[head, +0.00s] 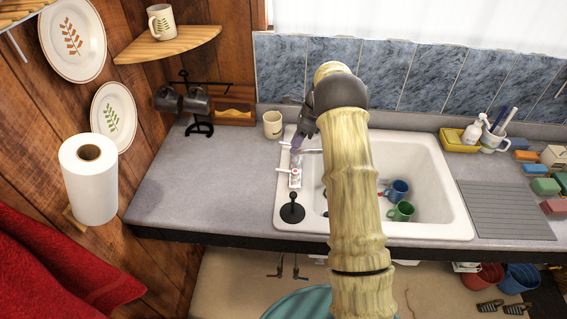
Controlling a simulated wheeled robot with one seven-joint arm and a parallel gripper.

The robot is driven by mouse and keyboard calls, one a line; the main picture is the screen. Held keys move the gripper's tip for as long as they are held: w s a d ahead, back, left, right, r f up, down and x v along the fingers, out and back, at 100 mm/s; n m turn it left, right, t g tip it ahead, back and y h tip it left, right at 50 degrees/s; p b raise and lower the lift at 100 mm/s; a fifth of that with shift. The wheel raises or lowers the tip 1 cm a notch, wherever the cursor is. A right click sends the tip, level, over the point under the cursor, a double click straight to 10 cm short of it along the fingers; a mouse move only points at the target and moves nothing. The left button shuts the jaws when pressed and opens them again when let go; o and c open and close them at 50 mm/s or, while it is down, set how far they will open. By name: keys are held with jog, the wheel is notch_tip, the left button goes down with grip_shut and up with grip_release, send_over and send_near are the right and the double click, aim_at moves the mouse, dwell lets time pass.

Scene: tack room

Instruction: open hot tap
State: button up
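The white tap fitting (295,181) stands at the left end of the white sink (455,205). A lever with a small red mark (295,172) sits on its near part. Another white lever (285,145) shows at its far end. The spout (311,151) points right over the basin and is partly hidden behind my arm. My gripper (297,143) is at the far end of the tap, with its fingertips close to the far lever. I cannot tell whether they touch it, or whether the fingers are open or shut. No water stream is visible.
A black plunger-shaped object (292,208) stands at the sink's near left corner. A cream cup (272,124) stands behind the tap. Blue (397,190) and green (401,211) mugs lie in the basin.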

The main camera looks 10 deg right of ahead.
aim_at(287, 172)
jog(key=p+x, duration=0.3)
jog(key=x, duration=0.7)
jog(key=shift+f, duration=0.2)
grip_shut()
